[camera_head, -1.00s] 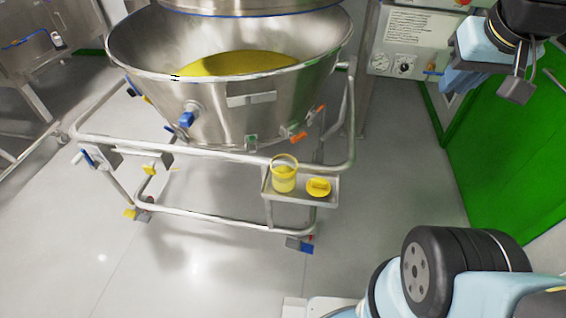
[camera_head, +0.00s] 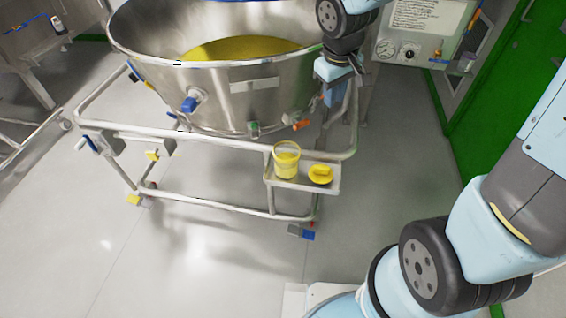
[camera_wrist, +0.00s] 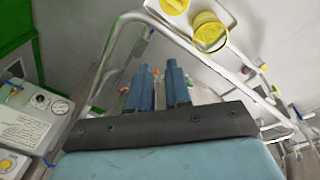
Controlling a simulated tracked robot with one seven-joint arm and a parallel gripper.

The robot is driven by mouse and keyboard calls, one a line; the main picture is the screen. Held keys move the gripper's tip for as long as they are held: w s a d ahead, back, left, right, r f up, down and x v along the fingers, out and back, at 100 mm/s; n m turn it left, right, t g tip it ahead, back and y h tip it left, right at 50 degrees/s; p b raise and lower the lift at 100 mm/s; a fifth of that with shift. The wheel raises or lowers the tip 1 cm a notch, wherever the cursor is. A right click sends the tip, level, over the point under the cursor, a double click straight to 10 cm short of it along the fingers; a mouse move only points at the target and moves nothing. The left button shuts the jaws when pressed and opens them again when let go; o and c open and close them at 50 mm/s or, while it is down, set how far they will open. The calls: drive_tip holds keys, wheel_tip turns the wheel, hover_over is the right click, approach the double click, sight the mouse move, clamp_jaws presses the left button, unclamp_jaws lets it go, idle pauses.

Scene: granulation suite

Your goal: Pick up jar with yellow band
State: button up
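The jar with yellow band (camera_head: 286,162) is a clear, open jar with yellow contents. It stands upright on a small metal shelf (camera_head: 300,186) on the front of the bowl's cart. It also shows at the top of the wrist view (camera_wrist: 208,32). A yellow lid (camera_head: 320,174) lies to its right on the shelf. My gripper (camera_head: 330,92) is up and to the right of the jar, apart from it, in front of the bowl's right side. In the wrist view its two blue fingers (camera_wrist: 159,72) stand apart with nothing between them.
A large steel bowl (camera_head: 240,95) holding yellow powder sits in a tubular cart frame (camera_head: 215,148) behind the shelf. Its rail runs close to the jar. A control panel (camera_head: 412,50) and a green wall stand at the right. The floor in front is clear.

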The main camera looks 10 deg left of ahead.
drive_tip(key=s+a+f+n+g, duration=0.2)
drive_tip(key=s+a+f+n, duration=0.15)
drive_tip(key=a+f, duration=0.9)
hover_over(280, 177)
drive_tip(key=shift+n, duration=0.25)
drive_tip(key=f, duration=0.9)
drive_tip(key=shift+w+d, duration=0.15)
drive_tip(key=shift+d, duration=0.1)
drive_tip(key=shift+a+f, duration=0.2)
drive_tip(key=shift+f, duration=2.45)
drive_tip(key=shift+c, duration=0.3)
clamp_jaws()
